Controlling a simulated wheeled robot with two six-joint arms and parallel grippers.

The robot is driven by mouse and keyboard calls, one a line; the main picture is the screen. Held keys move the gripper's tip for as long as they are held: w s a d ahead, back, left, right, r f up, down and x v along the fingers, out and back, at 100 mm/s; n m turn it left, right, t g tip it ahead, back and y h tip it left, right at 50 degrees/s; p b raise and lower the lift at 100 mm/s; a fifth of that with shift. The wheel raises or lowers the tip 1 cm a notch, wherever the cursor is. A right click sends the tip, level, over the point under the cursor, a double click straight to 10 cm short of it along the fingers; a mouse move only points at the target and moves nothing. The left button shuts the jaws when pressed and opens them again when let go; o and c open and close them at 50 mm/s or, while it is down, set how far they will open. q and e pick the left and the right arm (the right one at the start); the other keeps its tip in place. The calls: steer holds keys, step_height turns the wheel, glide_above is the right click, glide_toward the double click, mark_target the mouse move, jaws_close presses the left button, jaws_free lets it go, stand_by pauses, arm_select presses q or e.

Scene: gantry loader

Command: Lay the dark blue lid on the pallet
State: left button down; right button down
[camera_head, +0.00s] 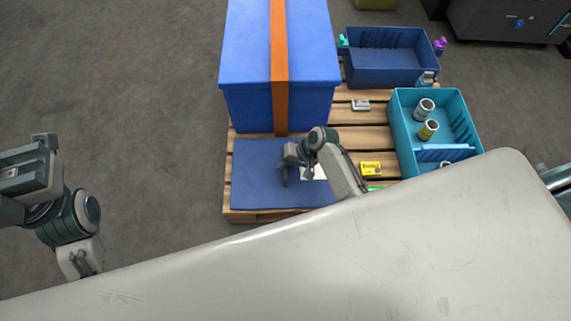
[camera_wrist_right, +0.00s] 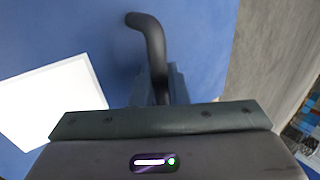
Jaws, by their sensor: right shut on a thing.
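The dark blue lid (camera_head: 262,195) is a flat panel over the near left part of the wooden pallet (camera_head: 362,138), in front of a big blue box. A black handle (camera_wrist_right: 150,38) rises from the blue surface in the right wrist view, beside a white label (camera_wrist_right: 50,100). My right gripper (camera_head: 285,172) is shut on this handle; its fingers (camera_wrist_right: 158,85) show in the wrist view. The lid looks level, but I cannot tell whether it touches the slats. My left arm (camera_head: 75,220) is at the left, away from the pallet; its jaws are not clear.
The big blue box (camera_head: 245,105) with an orange strap stands behind the lid. A dark blue bin (camera_head: 390,77) and a teal bin (camera_head: 405,140) with cans are on the right. A yellow box (camera_head: 371,168) lies on the slats. Floor at left is clear.

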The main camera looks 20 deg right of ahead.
steer(key=shift+f, duration=0.25)
steer(key=shift+f, duration=0.25)
steer(key=c, duration=1.3)
jaws_free()
steer(key=shift+c, duration=0.2)
